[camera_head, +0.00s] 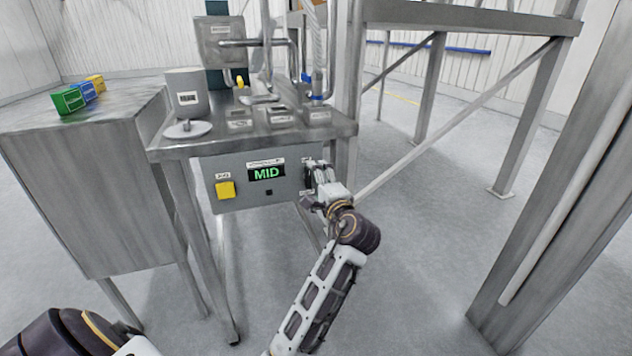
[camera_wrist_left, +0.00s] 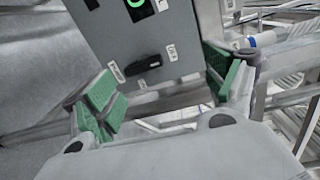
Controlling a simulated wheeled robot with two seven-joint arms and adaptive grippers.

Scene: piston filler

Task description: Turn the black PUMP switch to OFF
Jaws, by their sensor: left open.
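The black PUMP switch (camera_wrist_left: 143,65) is a long knob on the grey control panel (camera_wrist_left: 185,30), with small white labels around it. In the left wrist view it lies ahead of my left gripper (camera_wrist_left: 163,82), between the lines of its two green-padded fingers. The fingers are apart and hold nothing; contact with the knob cannot be told. The knob lies nearly level in that picture; its label text is too small to read surely. In the head view my left gripper (camera_head: 314,181) is at the panel's right end and largely hides the switch. My right gripper is out of view.
The panel also bears a green MID display (camera_head: 267,173) and a yellow button (camera_head: 225,190). Above is a steel table (camera_head: 190,148) with a hopper (camera_head: 187,93) and pipes. Left is a metal cabinet (camera_head: 75,180) with coloured boxes. A steel frame (camera_head: 440,80) stands right; floor between is clear.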

